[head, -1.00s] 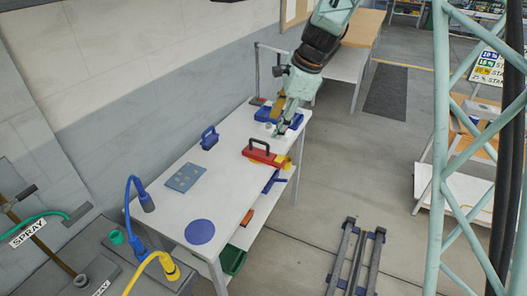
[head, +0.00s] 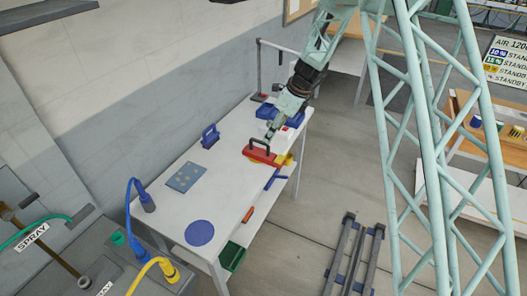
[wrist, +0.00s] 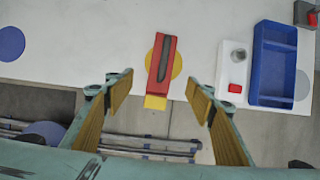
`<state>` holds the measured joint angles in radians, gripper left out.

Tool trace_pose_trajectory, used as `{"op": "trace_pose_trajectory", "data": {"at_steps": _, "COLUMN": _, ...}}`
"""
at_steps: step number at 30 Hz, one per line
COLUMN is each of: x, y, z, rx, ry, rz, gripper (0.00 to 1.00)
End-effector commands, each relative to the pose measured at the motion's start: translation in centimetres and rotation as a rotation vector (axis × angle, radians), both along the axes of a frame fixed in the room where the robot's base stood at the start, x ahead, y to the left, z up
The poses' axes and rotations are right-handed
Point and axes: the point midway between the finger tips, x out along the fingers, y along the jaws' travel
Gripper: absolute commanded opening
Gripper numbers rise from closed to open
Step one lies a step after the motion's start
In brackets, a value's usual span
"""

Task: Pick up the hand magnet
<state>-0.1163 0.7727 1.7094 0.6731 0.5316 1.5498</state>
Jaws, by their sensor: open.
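The hand magnet, as far as I can tell, is a red block (head: 258,155) with a dark arched handle, on the white table. In the wrist view the red block (wrist: 155,68) has the dark handle along its top and a yellow end toward me. It lies over a yellow disc (wrist: 177,63). My gripper (head: 268,138) is close above or behind the handle in the head view; the exact gap cannot be told. In the wrist view my open, empty gripper (wrist: 160,82) has one finger to each side of the block's near end.
A blue tray (wrist: 270,65) stands to the right in the wrist view. A blue handled tool (head: 210,137), a grey-blue plate (head: 186,177) and a blue disc (head: 200,232) share the white table (head: 172,213). Free tabletop lies left of the red block.

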Motion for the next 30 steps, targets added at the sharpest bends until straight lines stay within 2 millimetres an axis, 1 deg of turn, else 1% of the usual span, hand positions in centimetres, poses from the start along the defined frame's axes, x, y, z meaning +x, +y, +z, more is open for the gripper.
{"op": "trace_pose_trajectory", "data": {"at_steps": 3, "x": 0.5, "y": 0.3, "z": -0.9, "rx": 0.006, "ry": 0.012, "rz": -0.027, "gripper": 0.50}}
{"op": "trace_pose_trajectory", "data": {"at_steps": 6, "x": 0.7, "y": 0.3, "z": -1.3, "rx": 0.009, "ry": 0.016, "rz": -0.039, "gripper": 0.50}}
{"op": "trace_pose_trajectory", "data": {"at_steps": 18, "x": 0.7, "y": 0.4, "z": -1.4, "rx": 0.010, "ry": 0.018, "rz": -0.042, "gripper": 0.50}}
{"op": "trace_pose_trajectory", "data": {"at_steps": 22, "x": 0.8, "y": 0.5, "z": -1.8, "rx": 0.010, "ry": 0.019, "rz": -0.042, "gripper": 0.50}}
{"op": "trace_pose_trajectory", "data": {"at_steps": 26, "x": 0.9, "y": 0.8, "z": -2.7, "rx": 0.010, "ry": 0.020, "rz": -0.042, "gripper": 0.50}}
{"op": "trace_pose_trajectory", "data": {"at_steps": 30, "x": 1.1, "y": 1.3, "z": -3.9, "rx": 0.010, "ry": 0.019, "rz": -0.041, "gripper": 0.50}}
